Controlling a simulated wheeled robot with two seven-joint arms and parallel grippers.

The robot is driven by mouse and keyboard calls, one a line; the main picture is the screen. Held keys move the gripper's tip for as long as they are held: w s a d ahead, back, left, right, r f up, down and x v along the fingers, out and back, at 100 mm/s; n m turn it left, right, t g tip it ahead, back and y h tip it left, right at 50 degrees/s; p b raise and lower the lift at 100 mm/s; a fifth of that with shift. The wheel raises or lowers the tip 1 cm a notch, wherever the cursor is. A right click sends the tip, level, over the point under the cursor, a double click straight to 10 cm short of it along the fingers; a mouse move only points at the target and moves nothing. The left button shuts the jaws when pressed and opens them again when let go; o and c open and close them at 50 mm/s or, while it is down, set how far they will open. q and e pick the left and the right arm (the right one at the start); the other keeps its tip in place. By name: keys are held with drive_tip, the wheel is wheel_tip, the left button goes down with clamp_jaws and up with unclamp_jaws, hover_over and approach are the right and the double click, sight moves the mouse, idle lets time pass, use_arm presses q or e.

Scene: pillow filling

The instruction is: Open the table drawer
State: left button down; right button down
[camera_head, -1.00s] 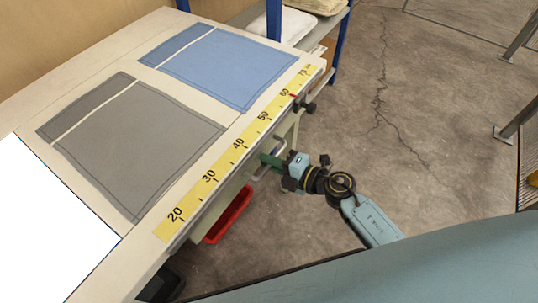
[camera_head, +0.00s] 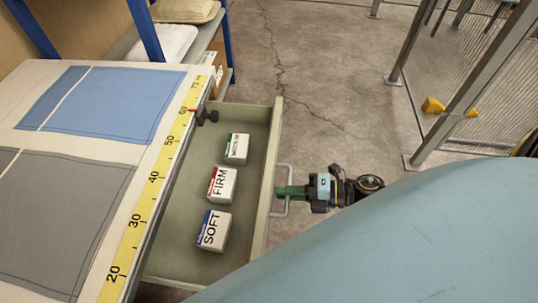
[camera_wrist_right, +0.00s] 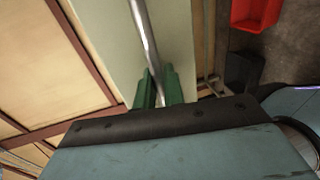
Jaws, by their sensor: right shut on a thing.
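The table drawer (camera_head: 256,185) is pulled well out from under the table (camera_head: 120,225) in the head view. Its front has a metal bar handle (camera_head: 284,170), which also crosses between green fingers in the right wrist view (camera_wrist_right: 143,35). My right gripper (camera_head: 281,191) is shut on the handle. In the drawer lie three white boxes: one with a green band (camera_head: 236,148), one marked FIRM (camera_head: 221,185) and one marked SOFT (camera_head: 213,231). My left gripper is not in view.
A yellow ruler strip (camera_head: 150,185) runs along the table edge, beside blue (camera_head: 115,103) and grey (camera_head: 60,215) printed areas. A shelf with pillows (camera_head: 175,42) stands at the back. A metal fence (camera_head: 455,100) is at the right. A red bin (camera_wrist_right: 255,12) shows in the wrist view.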

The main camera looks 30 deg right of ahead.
drive_tip(key=shift+f+v, duration=0.2)
drive_tip(key=shift+v, duration=0.75)
drive_tip(key=c, duration=1.6)
unclamp_jaws()
drive_tip(key=shift+s, duration=0.1)
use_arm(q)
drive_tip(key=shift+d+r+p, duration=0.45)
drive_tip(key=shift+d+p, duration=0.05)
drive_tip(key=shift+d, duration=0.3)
use_arm(e)
drive_tip(key=shift+v, duration=6.65)
